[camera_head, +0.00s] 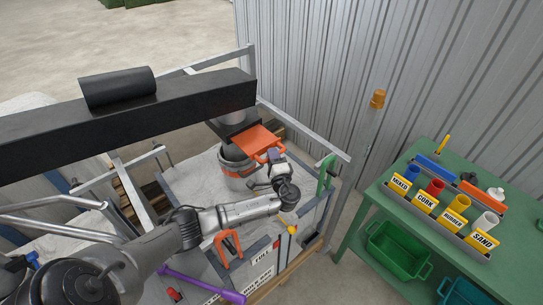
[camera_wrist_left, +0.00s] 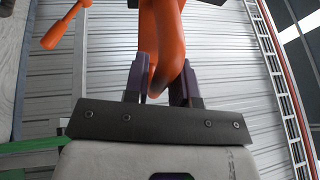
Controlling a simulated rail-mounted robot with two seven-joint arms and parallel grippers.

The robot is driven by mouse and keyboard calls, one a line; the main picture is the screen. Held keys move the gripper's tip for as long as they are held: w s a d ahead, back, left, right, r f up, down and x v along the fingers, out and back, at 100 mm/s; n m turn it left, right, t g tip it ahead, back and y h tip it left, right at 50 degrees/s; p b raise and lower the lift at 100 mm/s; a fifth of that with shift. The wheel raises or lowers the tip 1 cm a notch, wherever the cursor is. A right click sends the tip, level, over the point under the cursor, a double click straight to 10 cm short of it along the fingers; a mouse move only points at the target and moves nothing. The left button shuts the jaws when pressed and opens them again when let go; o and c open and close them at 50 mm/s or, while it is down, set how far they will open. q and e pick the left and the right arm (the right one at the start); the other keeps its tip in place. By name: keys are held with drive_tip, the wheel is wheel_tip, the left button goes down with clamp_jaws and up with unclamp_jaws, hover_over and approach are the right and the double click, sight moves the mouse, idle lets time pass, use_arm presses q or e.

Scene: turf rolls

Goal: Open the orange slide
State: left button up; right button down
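The orange slide (camera_head: 257,138) is a flat plate with a loop handle at its front. It sticks out of a dark frame under a grey spout, above a grey bucket (camera_head: 238,172) with an orange band. My left gripper (camera_head: 273,156) is at the handle, at the slide's front right. In the left wrist view, the orange handle (camera_wrist_left: 165,45) stands between the two dark fingers (camera_wrist_left: 162,82) and fills the gap, so they look shut on it. The slide's far end is hidden in the frame. My right gripper is not in view.
A green table (camera_head: 440,160) at right holds a tray of labelled, coloured tubes, with a green bin (camera_head: 398,250) below. Metal rails surround the bucket's platform. An orange clamp (camera_head: 229,243), a green clamp (camera_head: 326,173) and a purple tool (camera_head: 205,285) are near my left arm.

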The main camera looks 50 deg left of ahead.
use_arm(q)
drive_tip(key=o, duration=0.3)
drive_tip(key=p+v, duration=0.1)
drive_tip(key=v, duration=0.6)
drive_tip(key=shift+d+p, duration=0.2)
drive_tip(key=shift+p, duration=0.15)
drive_tip(key=shift+s, duration=0.1)
idle(0.3)
